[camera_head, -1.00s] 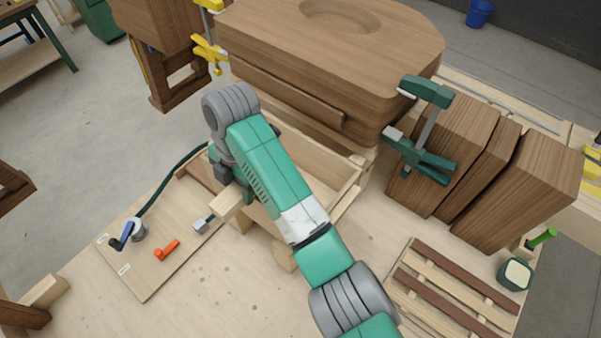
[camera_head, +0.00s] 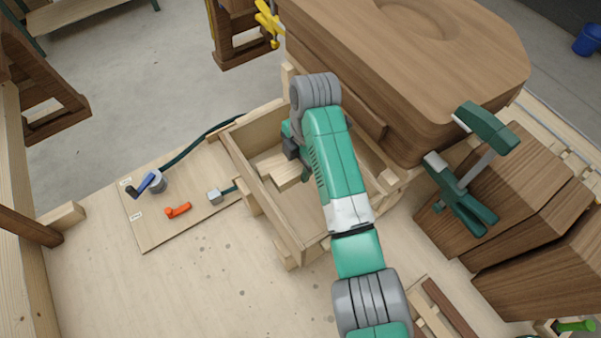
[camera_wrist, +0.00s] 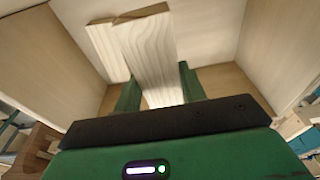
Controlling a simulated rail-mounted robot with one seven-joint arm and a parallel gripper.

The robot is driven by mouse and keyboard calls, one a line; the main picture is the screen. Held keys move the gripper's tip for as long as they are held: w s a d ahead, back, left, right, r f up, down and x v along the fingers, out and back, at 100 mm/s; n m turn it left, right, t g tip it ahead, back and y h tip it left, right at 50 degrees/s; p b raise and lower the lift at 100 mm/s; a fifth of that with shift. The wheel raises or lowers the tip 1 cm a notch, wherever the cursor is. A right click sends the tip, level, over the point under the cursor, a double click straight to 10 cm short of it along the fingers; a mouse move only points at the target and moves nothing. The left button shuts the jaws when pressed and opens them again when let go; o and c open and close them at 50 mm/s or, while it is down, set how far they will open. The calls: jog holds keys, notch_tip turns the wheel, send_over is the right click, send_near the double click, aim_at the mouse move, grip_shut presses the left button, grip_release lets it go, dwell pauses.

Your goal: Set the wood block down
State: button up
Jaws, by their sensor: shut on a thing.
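The pale wood block (camera_wrist: 150,55) is between the two green fingers of my gripper (camera_wrist: 158,90) in the wrist view, and the gripper is shut on it. Another pale wood piece (camera_wrist: 105,50) shows just left of and behind the held block. In the head view, pale wood (camera_head: 278,168) shows inside the open wooden box (camera_head: 262,190), left of my wrist. My arm hides most of my gripper there. I cannot tell whether the held block touches the box floor.
The box walls stand close around my gripper. A large brown wooden chair form (camera_head: 420,70) rises behind it. A green clamp (camera_head: 470,165) and brown blocks (camera_head: 500,190) stand to the right. A board with an orange handle (camera_head: 178,210) lies left.

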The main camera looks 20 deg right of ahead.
aim_at(300, 172)
notch_tip(300, 172, down, 4)
jog(key=shift+r, duration=0.2)
jog(key=shift+f, duration=0.6)
jog(key=o, duration=1)
jog(key=r, duration=0.4)
jog(key=d+r+p, duration=0.1)
jog(key=r, duration=0.3)
jog(key=d+r+p, duration=0.1)
jog(key=r, duration=0.4)
jog(key=shift+w+r, duration=0.1)
jog(key=shift+w, duration=0.1)
jog(key=shift+a, duration=0.1)
